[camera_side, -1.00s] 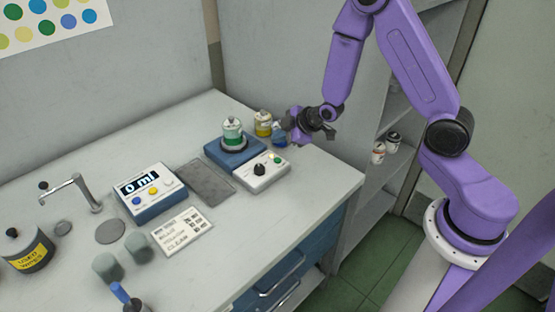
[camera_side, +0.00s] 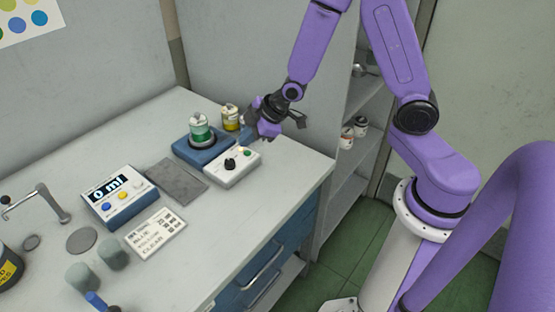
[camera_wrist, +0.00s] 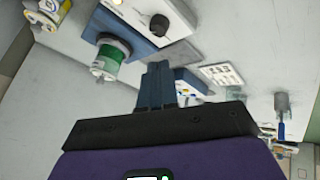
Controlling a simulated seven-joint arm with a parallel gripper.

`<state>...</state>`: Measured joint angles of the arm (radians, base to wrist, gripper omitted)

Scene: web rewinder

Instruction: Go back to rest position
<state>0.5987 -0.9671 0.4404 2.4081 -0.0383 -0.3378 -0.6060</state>
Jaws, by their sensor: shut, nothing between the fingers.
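My gripper (camera_side: 264,131) is over the back right part of the white bench (camera_side: 285,185), close to a white control box (camera_side: 232,167) with a black knob and a green button. In the wrist view my gripper (camera_wrist: 158,72) shows its two fingers together, with nothing between them. A green-labelled jar (camera_side: 199,130) stands on a blue device (camera_side: 187,153) behind the control box. A yellow jar (camera_side: 230,118) stands behind my gripper. The green-labelled jar also shows in the wrist view (camera_wrist: 111,58), apart from the fingers.
A display box reading "0 ml" (camera_side: 121,209), a grey pad (camera_side: 177,184) and a printed card (camera_side: 156,233) lie further left on the bench. Two grey cups (camera_side: 83,278) stand at the front left. A shelf (camera_side: 340,198) with jars stands right of the bench.

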